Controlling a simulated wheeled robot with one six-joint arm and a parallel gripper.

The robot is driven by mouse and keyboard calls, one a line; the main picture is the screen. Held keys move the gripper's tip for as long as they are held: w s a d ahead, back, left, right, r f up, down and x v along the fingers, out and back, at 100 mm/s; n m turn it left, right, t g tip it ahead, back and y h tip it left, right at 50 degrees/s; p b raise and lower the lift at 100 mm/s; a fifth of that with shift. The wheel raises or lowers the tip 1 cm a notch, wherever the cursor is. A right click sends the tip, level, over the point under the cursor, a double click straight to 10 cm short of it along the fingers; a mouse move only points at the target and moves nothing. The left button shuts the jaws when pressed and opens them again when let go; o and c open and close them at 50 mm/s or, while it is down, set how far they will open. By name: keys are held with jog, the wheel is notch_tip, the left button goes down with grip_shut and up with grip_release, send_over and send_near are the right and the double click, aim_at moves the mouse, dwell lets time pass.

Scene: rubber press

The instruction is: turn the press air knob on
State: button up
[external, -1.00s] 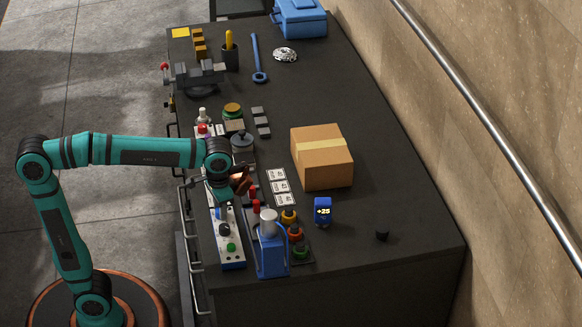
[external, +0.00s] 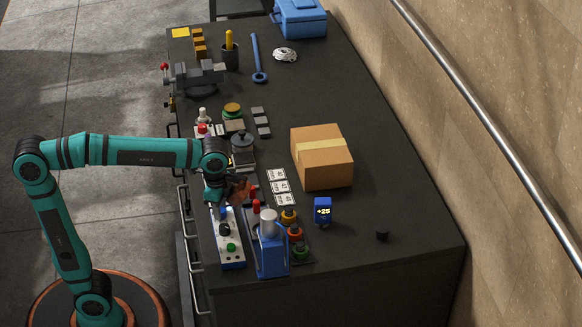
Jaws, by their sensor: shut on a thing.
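A narrow light control panel (external: 233,263) lies along the near left edge of the workbench. A black knob (external: 224,230) and a green button (external: 231,247) show on it. A blue part (external: 222,211) shows just below my gripper. My gripper (external: 238,193) is low over the panel's far end, pointing down. It is shut on what looks like a knob there, but the fingers hide it. I cannot read any label or tell the knob's angle.
A blue press-like device (external: 271,256) stands right of the panel, close to red-topped parts (external: 255,206). Orange and green buttons (external: 295,234) and a blue +25 display (external: 322,211) are further right. A cardboard box (external: 321,160) sits mid-bench. The right front of the bench is mostly clear.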

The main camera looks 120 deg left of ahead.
dwell(0.4)
jog(key=o, duration=1)
jog(key=shift+c, duration=0.2)
jog(key=shift+r, duration=0.15)
notch_tip(320, 180, up, 17)
jog(key=d, duration=0.1)
jog(key=shift+w+r, duration=0.1)
